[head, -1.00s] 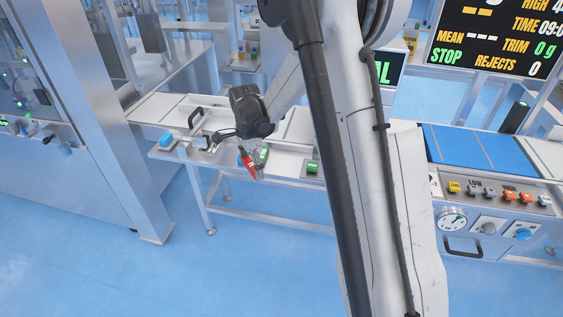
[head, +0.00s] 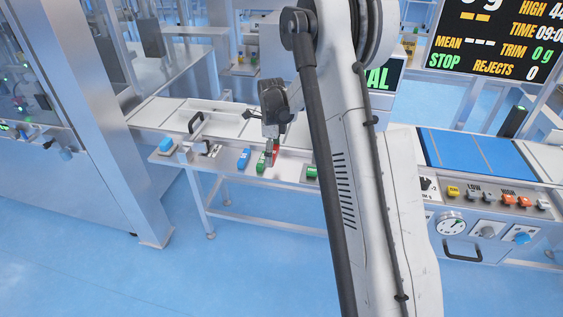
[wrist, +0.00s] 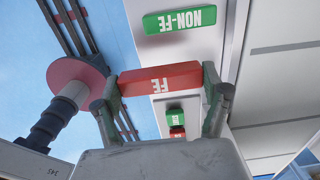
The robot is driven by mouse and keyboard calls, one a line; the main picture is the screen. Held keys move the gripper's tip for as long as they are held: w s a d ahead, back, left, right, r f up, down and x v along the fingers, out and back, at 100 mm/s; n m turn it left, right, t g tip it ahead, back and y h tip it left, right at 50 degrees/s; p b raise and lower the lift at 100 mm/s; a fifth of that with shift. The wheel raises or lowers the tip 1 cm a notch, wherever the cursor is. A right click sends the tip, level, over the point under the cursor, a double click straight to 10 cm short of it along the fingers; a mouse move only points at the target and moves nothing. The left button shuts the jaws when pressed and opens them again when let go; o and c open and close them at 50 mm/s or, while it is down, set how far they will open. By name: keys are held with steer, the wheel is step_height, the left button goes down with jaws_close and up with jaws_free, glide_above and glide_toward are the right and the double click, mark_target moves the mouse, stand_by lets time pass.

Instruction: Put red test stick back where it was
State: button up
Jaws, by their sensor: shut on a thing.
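The red test stick (wrist: 150,82), marked FE, lies across the wrist view between the two fingers of my gripper (wrist: 160,88), which is shut on it. In the head view the red stick (head: 275,153) shows beside the green test stick (head: 261,164), at the front edge of the bench, and my gripper (head: 270,145) is above it. The green stick, marked NON-FE, also shows in the wrist view (wrist: 180,19), apart from the red one. I cannot tell whether the red stick touches the bench.
A blue stick (head: 244,159) lies left of the green one. A green block (head: 312,173) sits to the right on the bench front. A blue block (head: 166,145) sits at the bench's left end. The conveyor (head: 160,113) runs behind.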

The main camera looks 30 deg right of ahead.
glide_above(281, 166)
step_height(281, 166, down, 3)
steer(key=shift+s+r, duration=0.15)
steer(key=shift+r, duration=0.05)
steer(key=shift+f, duration=2)
steer(key=shift+f, duration=0.15)
steer(key=o, duration=1)
